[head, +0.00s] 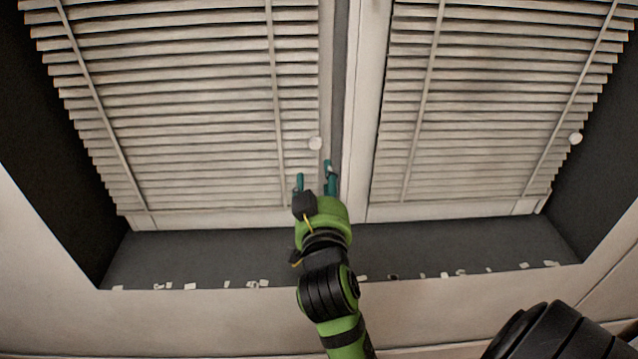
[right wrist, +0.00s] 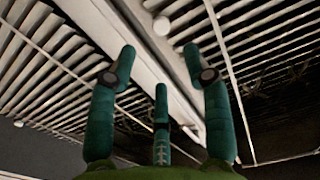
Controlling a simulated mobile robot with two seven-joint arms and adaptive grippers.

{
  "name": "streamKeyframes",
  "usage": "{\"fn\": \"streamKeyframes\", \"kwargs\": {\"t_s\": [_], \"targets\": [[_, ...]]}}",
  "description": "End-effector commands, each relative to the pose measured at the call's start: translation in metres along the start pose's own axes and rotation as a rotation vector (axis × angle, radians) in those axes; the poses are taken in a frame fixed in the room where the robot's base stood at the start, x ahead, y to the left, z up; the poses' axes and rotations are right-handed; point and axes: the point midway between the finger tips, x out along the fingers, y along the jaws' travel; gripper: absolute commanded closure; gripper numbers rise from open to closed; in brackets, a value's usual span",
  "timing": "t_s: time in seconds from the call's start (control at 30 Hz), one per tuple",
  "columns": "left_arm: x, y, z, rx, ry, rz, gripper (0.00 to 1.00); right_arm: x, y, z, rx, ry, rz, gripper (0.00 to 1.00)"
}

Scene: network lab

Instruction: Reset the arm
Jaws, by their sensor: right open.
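My right arm is green and black and reaches up the middle of the head view. Its right gripper (head: 314,177) has teal fingers, spread apart with nothing between them. It is in front of the slatted blinds, just below a round white knob (head: 315,143). In the right wrist view the same gripper (right wrist: 160,75) shows its teal fingers apart and empty, with the white knob (right wrist: 161,26) beyond them. I cannot tell the exact gap between fingers and blinds. My left gripper does not show.
A left blind (head: 190,110) and a right blind (head: 480,110) hang either side of a pale window post (head: 362,110). A second white knob (head: 575,138) is at the right. Below is a dark ledge (head: 450,250) with several small pale bits along its edge.

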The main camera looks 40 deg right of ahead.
Motion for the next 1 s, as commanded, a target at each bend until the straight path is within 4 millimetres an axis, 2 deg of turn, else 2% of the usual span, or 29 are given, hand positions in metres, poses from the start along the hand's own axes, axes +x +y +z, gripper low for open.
{"fn": "streamKeyframes", "kwargs": {"t_s": [0.13,0.57,0.67,0.77,0.87,0.9,1.0], "targets": [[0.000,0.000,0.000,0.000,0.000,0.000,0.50,-0.005,0.000,-0.001,0.001,0.001,0.000,0.50],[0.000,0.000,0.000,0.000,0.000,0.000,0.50,-0.005,0.000,-0.001,0.001,0.001,0.000,0.50],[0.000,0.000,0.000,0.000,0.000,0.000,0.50,-0.006,0.000,0.004,-0.005,-0.014,-0.004,0.50],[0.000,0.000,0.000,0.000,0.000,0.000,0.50,-0.011,-0.001,0.031,-0.033,-0.101,-0.032,0.50],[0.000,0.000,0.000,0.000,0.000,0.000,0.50,-0.027,-0.002,0.084,-0.096,-0.281,-0.095,0.50],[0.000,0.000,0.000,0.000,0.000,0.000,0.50,-0.038,-0.002,0.110,-0.131,-0.373,-0.131,0.50],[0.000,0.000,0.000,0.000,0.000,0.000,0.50,-0.075,-0.001,0.169,-0.221,-0.597,-0.231,0.50]]}}
